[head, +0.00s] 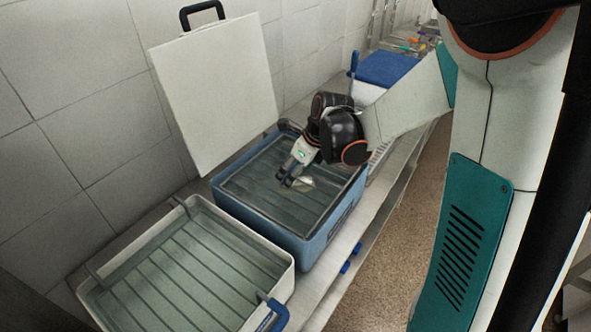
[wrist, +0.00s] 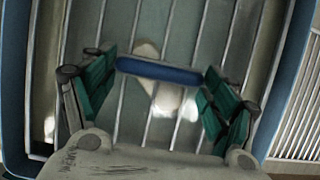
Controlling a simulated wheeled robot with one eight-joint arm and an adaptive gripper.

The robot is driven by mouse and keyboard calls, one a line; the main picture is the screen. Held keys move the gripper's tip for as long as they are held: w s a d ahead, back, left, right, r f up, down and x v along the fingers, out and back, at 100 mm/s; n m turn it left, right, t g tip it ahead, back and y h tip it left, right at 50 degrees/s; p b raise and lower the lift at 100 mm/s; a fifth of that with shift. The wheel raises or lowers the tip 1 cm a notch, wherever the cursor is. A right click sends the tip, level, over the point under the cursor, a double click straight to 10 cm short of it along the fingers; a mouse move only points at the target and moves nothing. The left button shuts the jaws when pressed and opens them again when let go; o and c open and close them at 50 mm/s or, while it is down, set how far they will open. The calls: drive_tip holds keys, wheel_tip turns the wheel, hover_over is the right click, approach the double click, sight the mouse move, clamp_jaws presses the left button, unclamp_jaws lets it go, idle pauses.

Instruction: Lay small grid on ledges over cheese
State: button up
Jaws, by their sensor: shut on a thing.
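The small grid is a rack of thin parallel bars with a blue handle bar (wrist: 158,70). My gripper (wrist: 160,88) is shut on this handle, with green pads at its two ends. The grid (head: 262,207) lies inside the upper part of the blue box (head: 300,240), roughly level. I cannot tell whether it touches the ledges. The pale cheese (wrist: 166,101) shows below the bars, under the handle. In the head view my gripper (head: 285,181) is down inside the box, and a pale piece shows beside it. The ledges are mostly hidden.
A white basin (head: 284,262) with bars across it and a blue handle (head: 274,314) stands in front of the blue box. A white lid (head: 212,95) with a black handle leans on the tiled wall. A blue item (head: 384,69) lies farther back. Speckled floor lies at the right.

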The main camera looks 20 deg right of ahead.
drive_tip(key=shift+f+b, duration=0.55)
drive_tip(key=shift+f, duration=0.05)
idle(0.8)
drive_tip(key=o, duration=1.2)
drive_tip(key=shift+c, duration=0.2)
wheel_tip(320, 180, up, 10)
drive_tip(key=p, duration=0.7)
idle(0.9)
idle(0.3)
